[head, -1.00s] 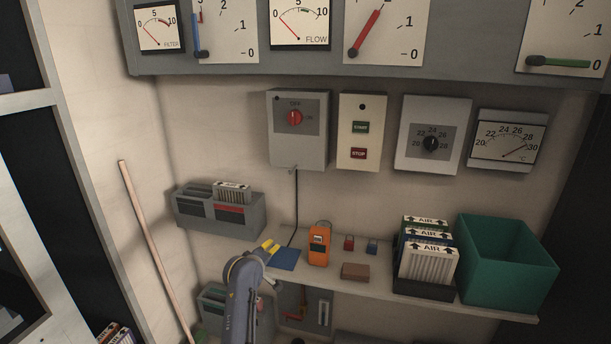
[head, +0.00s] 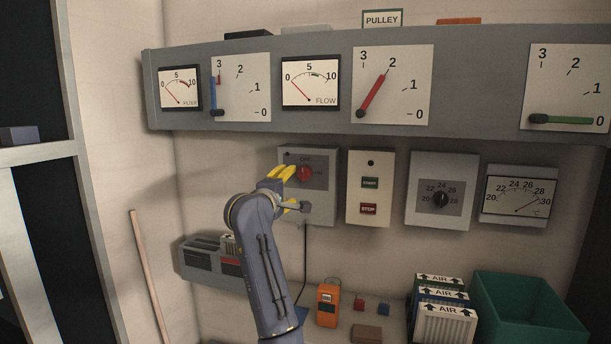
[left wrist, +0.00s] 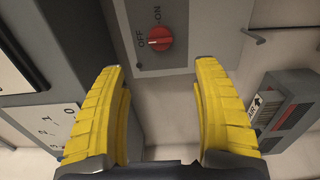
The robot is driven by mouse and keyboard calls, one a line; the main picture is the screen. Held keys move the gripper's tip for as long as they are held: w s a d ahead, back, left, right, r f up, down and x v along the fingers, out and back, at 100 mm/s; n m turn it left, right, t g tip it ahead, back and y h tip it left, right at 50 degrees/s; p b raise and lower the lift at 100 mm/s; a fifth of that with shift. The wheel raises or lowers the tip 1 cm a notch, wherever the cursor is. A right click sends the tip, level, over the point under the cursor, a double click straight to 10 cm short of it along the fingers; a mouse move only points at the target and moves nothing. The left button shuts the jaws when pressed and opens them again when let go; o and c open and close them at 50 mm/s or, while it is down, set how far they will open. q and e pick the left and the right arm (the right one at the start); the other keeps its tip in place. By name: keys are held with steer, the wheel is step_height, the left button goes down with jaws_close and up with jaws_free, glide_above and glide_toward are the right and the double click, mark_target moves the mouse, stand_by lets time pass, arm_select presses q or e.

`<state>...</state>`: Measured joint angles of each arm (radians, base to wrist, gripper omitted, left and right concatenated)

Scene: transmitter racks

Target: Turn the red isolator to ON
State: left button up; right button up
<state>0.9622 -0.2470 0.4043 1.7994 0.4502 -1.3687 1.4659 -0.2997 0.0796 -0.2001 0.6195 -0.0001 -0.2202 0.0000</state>
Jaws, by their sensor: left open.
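The red isolator (head: 304,173) is a round red knob on a grey box (head: 322,210) on the back wall. In the left wrist view the knob (left wrist: 160,38) has OFF to its left and ON above it; its pale mark appears to face OFF. My left gripper (head: 292,187) has yellow fingers and is in front of the box, at the knob's left in the head view. In the left wrist view its fingers (left wrist: 160,68) are spread and empty, with the knob beyond the gap between their tips, apart from them. My right gripper is not in view.
A START/STOP box (head: 369,210) and a thermostat dial (head: 441,199) are right of the isolator box. A grey gauge panel (head: 330,122) juts out above. Below, a shelf holds an orange meter (head: 327,305), air filters (head: 446,322) and a green bin (head: 532,312).

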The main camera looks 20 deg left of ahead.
mark_target(302, 174)
arm_select(q)
steer(key=w, duration=1.5)
steer(key=shift+w+d, duration=0.1)
steer(key=shift+d, duration=0.05)
steer(key=shift+c, duration=0.5)
steer(key=c, duration=1.2)
